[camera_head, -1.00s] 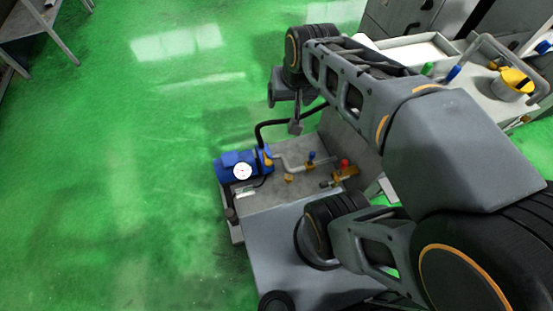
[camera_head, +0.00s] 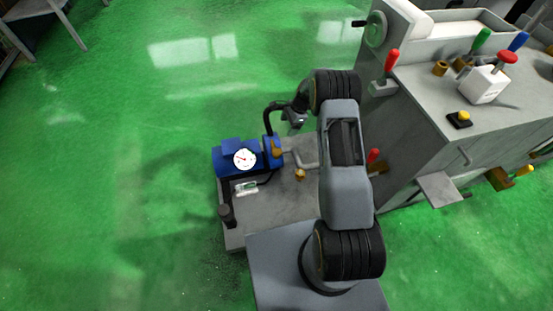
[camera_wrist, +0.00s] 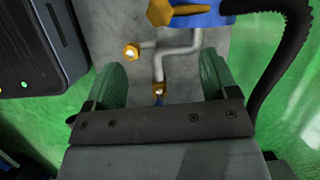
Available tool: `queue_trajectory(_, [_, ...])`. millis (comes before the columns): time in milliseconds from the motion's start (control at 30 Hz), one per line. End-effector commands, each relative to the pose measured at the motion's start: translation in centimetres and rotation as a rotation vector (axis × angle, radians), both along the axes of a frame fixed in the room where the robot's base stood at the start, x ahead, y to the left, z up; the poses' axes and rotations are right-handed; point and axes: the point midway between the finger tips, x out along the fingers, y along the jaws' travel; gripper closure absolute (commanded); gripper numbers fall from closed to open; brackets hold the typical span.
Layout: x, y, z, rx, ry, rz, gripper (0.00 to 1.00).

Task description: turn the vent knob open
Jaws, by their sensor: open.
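A small brass knob (camera_head: 300,174) sits on the pump base beside the bent grey pipe; I take it for the vent knob. It also shows in the wrist view (camera_wrist: 131,52), at the end of a short side branch of the pipe (camera_wrist: 178,52). My gripper (camera_head: 294,118) is above the far side of the pump in the head view, with the arm bent over the base. In the wrist view my gripper (camera_wrist: 160,78) is open and empty, its two fingers wide apart. The knob appears between them, nearer the left finger; I cannot tell the height gap.
A blue pump (camera_head: 236,158) with a white dial gauge (camera_head: 245,159) stands on the left of the base. A black hose (camera_wrist: 283,60) curves on the right in the wrist view. A brass fitting (camera_wrist: 158,88) lies lower on the pipe.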

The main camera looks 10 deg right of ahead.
Motion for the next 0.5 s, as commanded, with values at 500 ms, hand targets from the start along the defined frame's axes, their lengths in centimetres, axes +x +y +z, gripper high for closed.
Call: queue_trajectory(500, [-0.1,1.7,-9.9,0.025,0.047,-0.077,0.2])
